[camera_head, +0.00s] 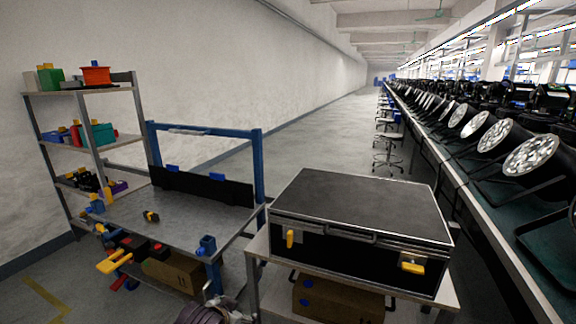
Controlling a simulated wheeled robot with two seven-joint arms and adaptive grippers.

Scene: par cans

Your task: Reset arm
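A black flight case (360,208) with metal edges and yellow latches sits closed on a light table (254,272) in front. Rows of black par cans (530,155) with silvery round faces stand on the long bench at the right.
A blue-framed grey workbench (185,218) stands left of the case, with a small yellow-black item (151,217) on it. A shelf rack (90,142) with coloured parts is at the far left. A cardboard box (338,299) is under the case's table. Stools (388,140) line an open aisle behind.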

